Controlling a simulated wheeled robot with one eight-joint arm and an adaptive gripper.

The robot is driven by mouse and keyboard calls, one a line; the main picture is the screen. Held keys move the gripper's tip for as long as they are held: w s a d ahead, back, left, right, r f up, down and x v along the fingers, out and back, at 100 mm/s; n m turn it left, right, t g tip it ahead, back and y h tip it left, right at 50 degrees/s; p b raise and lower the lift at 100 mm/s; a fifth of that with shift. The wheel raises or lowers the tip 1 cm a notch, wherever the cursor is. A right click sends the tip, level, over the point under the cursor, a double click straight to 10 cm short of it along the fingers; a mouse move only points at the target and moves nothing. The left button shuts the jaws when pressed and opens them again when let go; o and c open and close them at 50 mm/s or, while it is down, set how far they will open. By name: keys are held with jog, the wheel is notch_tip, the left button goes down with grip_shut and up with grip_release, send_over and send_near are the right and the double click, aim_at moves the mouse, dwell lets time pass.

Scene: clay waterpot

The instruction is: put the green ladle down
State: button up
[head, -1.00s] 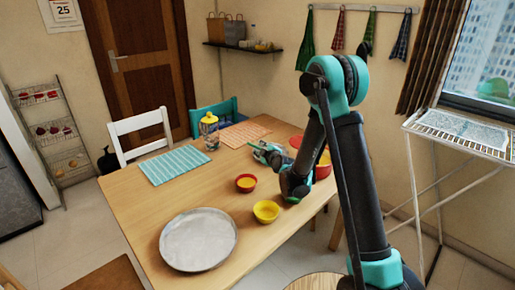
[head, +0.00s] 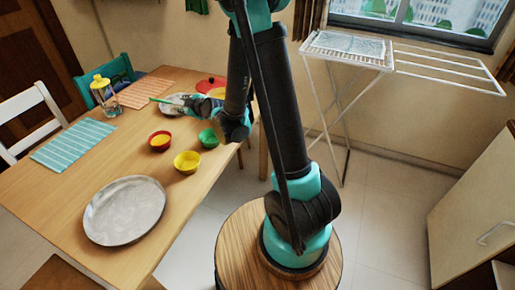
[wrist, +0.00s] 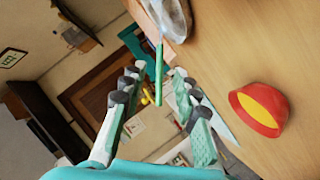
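The green ladle's handle (wrist: 160,85) shows in the wrist view, between the two fingers in the picture, with a gap on each side. Its far end reaches toward a pale round plate (wrist: 176,18). In the head view the green handle (head: 160,100) sticks out left of my gripper (head: 182,103), over the plate (head: 170,110) on the table. My gripper (wrist: 155,82) has its fingers apart and is open. I cannot tell how the ladle's bowl rests, as it is blurred and partly cut off.
A red bowl (head: 160,142) with yellow inside, a yellow bowl (head: 187,163) and a green bowl (head: 208,139) stand near my gripper. A large grey tray (head: 125,210) lies at the front. A glass jar (head: 104,98) and teal placemat (head: 73,145) are left. Wood between tray and placemat is clear.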

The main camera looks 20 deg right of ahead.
jog(key=s+d+m+g+h, duration=0.1)
jog(key=s+d+m, duration=0.1)
jog(key=s+d, duration=0.2)
jog(key=s+d+m+g+h, duration=0.1)
jog(key=s+d+m, duration=0.1)
jog(key=s+d, duration=0.2)
jog(key=s+d+m+g+h, duration=0.1)
jog(key=s+d+m, duration=0.1)
jog(key=s+d, duration=0.2)
jog(key=shift+d+f+m, duration=0.35)
jog(key=shift+d+m, duration=0.05)
jog(key=shift+d, duration=0.05)
jog(key=s+d+f+m+g+h, duration=0.2)
jog(key=s+d+m, duration=0.2)
jog(key=s, duration=0.5)
jog(key=s+d+f+m+g+h, duration=0.2)
jog(key=s+d+m, duration=0.2)
jog(key=s+d, duration=0.4)
jog(key=shift+s+d+f+m+g, duration=0.15)
jog(key=shift+s+m+g, duration=0.15)
jog(key=shift+s, duration=0.3)
